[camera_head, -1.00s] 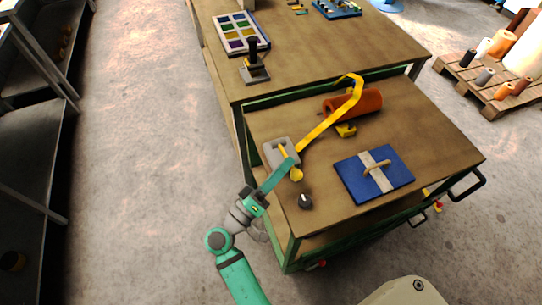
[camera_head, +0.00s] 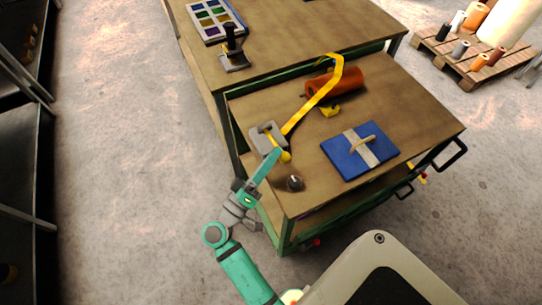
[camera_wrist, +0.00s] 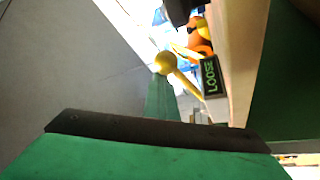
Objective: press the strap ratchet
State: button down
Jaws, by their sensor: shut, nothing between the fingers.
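The strap ratchet (camera_head: 262,140) is a grey block at the left edge of the cart top, with a yellow lever ending in a round yellow knob (camera_head: 286,156). A yellow strap (camera_head: 312,105) runs from it over an orange-red roll (camera_head: 350,79). My gripper (camera_head: 277,152) is shut and empty, its green fingers close beside the lever's knob. In the wrist view the fingers (camera_wrist: 163,92) reach toward the knob (camera_wrist: 165,62), just below it; I cannot tell whether they touch. A dark display (camera_wrist: 211,76) there reads LOOSE in green.
A blue panel with a handle (camera_head: 341,160) lies on the cart top to the right. A dark round knob (camera_head: 295,183) sits near the front-left corner. A bench behind holds a tray of colored squares (camera_head: 212,32) and a black-handled tool (camera_head: 232,58). Bare cart top (camera_head: 420,115) lies at right.

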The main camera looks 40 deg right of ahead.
jog(key=shift+s+d+f, duration=0.3)
jog(key=shift+f, duration=0.1)
notch_tip(320, 180, up, 4)
jog(key=w, duration=0.2)
jog(key=w+f+v, duration=0.1)
jog(key=v, duration=0.9)
jog(key=shift+w+f, duration=0.15)
jog(key=shift+w, duration=0.5)
jog(key=shift+a, duration=0.15)
